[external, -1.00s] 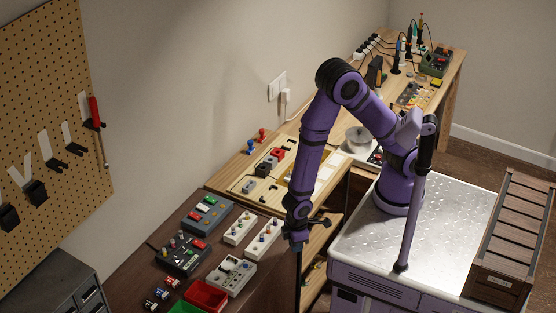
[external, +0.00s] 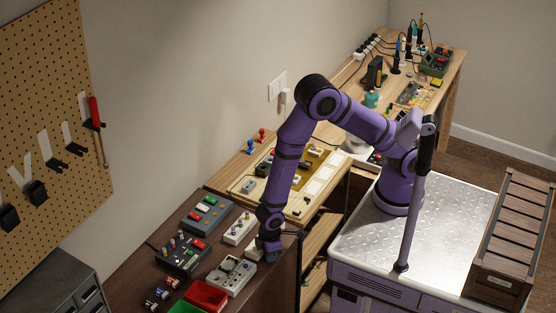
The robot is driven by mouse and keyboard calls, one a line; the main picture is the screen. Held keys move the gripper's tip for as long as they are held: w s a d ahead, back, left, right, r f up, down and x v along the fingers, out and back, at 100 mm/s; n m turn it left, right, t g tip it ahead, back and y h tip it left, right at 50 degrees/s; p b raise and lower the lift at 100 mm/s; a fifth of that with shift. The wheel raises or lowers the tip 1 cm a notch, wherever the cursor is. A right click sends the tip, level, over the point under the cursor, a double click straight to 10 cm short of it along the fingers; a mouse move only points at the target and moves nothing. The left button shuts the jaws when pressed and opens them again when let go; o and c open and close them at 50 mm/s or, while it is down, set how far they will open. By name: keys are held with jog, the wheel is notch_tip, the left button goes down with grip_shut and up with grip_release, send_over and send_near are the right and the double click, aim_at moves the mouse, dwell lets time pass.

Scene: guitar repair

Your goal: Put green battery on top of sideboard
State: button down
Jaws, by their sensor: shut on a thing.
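My gripper (external: 270,256) is at the front right part of the dark brown sideboard (external: 262,290), low over its top, just right of a pale pedal. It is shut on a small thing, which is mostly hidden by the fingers. I take it to be the green battery, but its colour and outline are too small to make out. I cannot tell whether it touches the sideboard top. No other loose green battery is plain to see.
A grey pedal (external: 232,275), a white pedal (external: 238,230) and a dark pedal (external: 183,253) crowd the sideboard near my gripper. A red bin (external: 206,296) stands in front. A lighter workbench (external: 300,207) adjoins behind. Bare sideboard top shows along the right edge.

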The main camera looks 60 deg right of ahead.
jog(key=shift+f, duration=0.1)
jog(key=c, duration=1.4)
grip_release()
notch_tip(320, 180, up, 12)
jog(key=shift+r, duration=0.15)
